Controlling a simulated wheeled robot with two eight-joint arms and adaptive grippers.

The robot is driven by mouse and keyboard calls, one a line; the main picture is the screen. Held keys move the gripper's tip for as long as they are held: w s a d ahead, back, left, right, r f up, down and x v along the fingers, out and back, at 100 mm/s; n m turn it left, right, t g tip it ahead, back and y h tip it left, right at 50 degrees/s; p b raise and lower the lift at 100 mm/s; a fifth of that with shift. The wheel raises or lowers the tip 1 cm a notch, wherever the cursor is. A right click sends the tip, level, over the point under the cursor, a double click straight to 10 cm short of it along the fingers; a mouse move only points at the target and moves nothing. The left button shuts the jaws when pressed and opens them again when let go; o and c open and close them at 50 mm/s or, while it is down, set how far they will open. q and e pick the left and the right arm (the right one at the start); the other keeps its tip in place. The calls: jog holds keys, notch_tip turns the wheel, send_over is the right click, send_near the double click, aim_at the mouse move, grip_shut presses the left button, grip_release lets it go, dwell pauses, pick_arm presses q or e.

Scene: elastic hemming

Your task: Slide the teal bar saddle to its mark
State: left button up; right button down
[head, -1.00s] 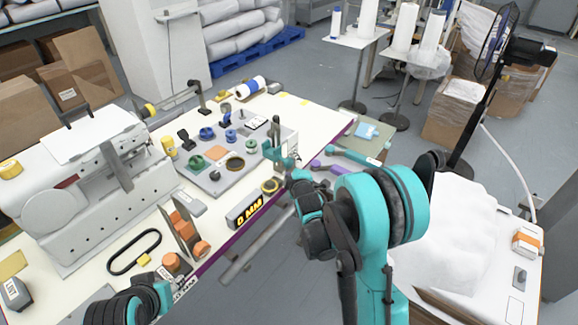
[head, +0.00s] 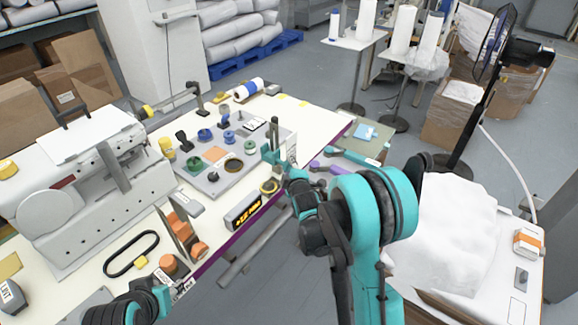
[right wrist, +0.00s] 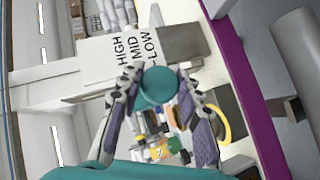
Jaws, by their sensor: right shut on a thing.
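The teal bar saddle (head: 268,154) stands at the right edge of the table, beside the grey board, and is partly hidden by my right gripper. In the right wrist view its round teal top (right wrist: 157,86) lies between the two fingers. My right gripper (head: 279,161) is shut on it; the fingers also show in the right wrist view (right wrist: 160,100). A white card (right wrist: 125,50) reading HIGH, MID, LOW lies just beyond the saddle. My left arm enters at the bottom left; its fingertips are not clear.
A black display box (head: 243,211) with yellow characters, too small to read surely, stands near the table's front edge. A yellow ring (head: 269,187) lies close by. The grey board (head: 208,180) carries several knobs. A white sewing machine (head: 95,195) fills the left.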

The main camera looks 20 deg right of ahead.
jog(key=shift+f, duration=0.7)
jog(key=shift+s+r, duration=0.1)
jog(key=shift+r, duration=0.05)
jog(key=c, duration=1)
grip_release()
jog(key=v, duration=1.2)
